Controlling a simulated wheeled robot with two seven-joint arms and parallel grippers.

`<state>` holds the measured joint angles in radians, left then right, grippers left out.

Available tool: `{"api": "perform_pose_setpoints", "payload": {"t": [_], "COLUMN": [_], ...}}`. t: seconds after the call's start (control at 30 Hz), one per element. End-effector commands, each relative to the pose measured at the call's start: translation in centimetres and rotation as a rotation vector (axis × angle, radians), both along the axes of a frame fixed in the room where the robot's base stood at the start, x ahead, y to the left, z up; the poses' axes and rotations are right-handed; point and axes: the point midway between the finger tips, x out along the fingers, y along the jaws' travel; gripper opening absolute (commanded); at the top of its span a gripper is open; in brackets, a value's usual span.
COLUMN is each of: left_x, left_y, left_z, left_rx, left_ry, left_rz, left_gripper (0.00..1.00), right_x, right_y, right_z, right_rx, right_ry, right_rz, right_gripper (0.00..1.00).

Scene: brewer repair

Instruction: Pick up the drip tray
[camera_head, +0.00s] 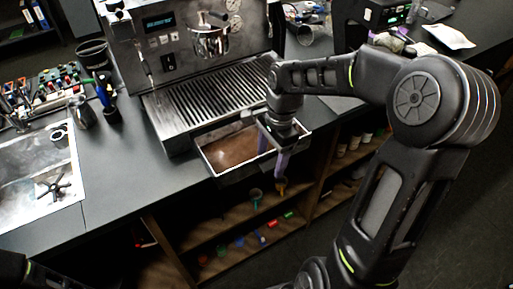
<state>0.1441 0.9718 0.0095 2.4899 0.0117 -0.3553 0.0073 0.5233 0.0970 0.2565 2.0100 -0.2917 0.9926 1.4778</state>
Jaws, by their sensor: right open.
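The drip tray (228,150) is a shallow metal-rimmed tray holding brown liquid. It sticks out from the front of the espresso machine (160,70), below the slatted grate (215,97), over the counter's front edge. My right gripper (272,158) points down at the tray's right end. Its purplish fingers are apart, one seen against the tray's inside and the other near its outer front wall. I cannot tell whether either finger touches the tray. My left gripper is out of view; only a dark piece of my left arm shows at the bottom left corner.
Open wooden shelves (225,238) with small coloured items lie below the counter. A dark cup (93,54), a metal pitcher (80,112) and a rack of tools (45,95) stand at left. A light mat (38,175) holds small parts. The counter between mat and machine is clear.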

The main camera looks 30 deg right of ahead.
Motion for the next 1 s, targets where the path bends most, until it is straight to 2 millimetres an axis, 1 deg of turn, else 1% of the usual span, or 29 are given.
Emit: {"api": "perform_pose_setpoints", "payload": {"t": [0.4,1.0], "left_x": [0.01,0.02], "left_y": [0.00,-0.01], "left_z": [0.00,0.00], "left_rx": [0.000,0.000], "left_ry": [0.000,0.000], "left_rz": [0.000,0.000], "left_gripper": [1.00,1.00], "right_x": [0.01,0.00], "right_y": [-0.02,-0.01], "right_z": [0.04,0.04], "right_rx": [0.000,0.000], "right_ry": [0.000,0.000], "right_rz": [0.000,0.000], "right_gripper": [0.67,0.17]}}
